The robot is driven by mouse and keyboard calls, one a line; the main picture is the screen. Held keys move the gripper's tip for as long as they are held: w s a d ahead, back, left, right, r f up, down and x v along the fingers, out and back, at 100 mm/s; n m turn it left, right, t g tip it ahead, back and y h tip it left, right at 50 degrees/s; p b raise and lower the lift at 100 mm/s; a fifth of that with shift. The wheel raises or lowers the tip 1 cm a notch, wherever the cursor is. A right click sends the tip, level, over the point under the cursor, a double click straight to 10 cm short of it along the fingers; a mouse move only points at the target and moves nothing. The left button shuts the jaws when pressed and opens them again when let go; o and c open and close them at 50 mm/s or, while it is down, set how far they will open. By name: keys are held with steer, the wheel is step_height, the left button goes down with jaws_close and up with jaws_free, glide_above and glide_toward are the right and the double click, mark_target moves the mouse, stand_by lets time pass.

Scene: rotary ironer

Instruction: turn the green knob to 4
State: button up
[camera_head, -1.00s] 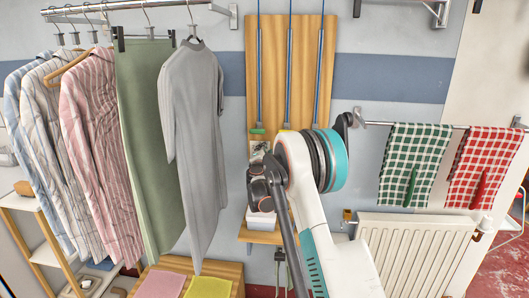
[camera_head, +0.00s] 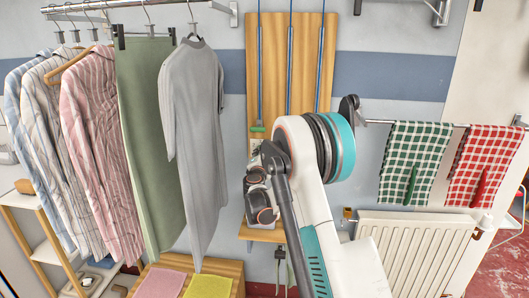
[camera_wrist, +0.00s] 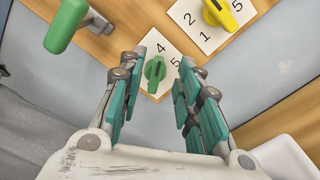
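The green knob (camera_wrist: 154,71) sits on a white card (camera_wrist: 153,60) on the wooden board. The knob's long handle stands nearly upright in the wrist view, and I cannot tell which end points. My gripper (camera_wrist: 158,64) is open, with one teal finger on each side of the knob in the picture. I see no contact. In the head view my arm hides the gripper and the knob.
A yellow knob (camera_wrist: 220,12) on its own card is at the upper right of the wrist view. A green-handled lever (camera_wrist: 66,27) sticks out at the upper left. A white box (camera_wrist: 284,158) is at the lower right. Clothes (camera_head: 195,130) hang left of the arm.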

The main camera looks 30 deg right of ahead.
steer(key=v, duration=0.5)
steer(key=shift+s+a, duration=0.2)
steer(key=shift+s, duration=0.1)
steer(key=s+a+r+m+g+y, duration=0.1)
steer(key=s+a+r+m, duration=0.15)
steer(key=s, duration=0.45)
steer(key=s+a+r+m+g+y, duration=0.1)
steer(key=s+a+r+m+g, duration=0.1)
steer(key=s+r+m, duration=0.3)
steer(key=s+a+r+m+g+y, duration=0.1)
steer(key=s+a+r+m, duration=0.15)
steer(key=s, duration=0.55)
steer(key=s+a+f+m+g+y, duration=0.1)
steer(key=s+a+f+m+y, duration=0.1)
steer(key=s+a, duration=0.3)
steer(key=s+a+f+m+g+y, duration=0.1)
steer(key=s+a, duration=0.4)
steer(key=s, duration=0.7)
steer(key=s+a+f+m+g+y, duration=0.2)
steer(key=s+a+f+m+y, duration=0.2)
steer(key=s, duration=0.5)
steer(key=shift+s+a+f, duration=0.3)
steer(key=shift+a+f, duration=0.45)
steer(key=shift+a, duration=0.2)
steer(key=shift+d, duration=0.1)
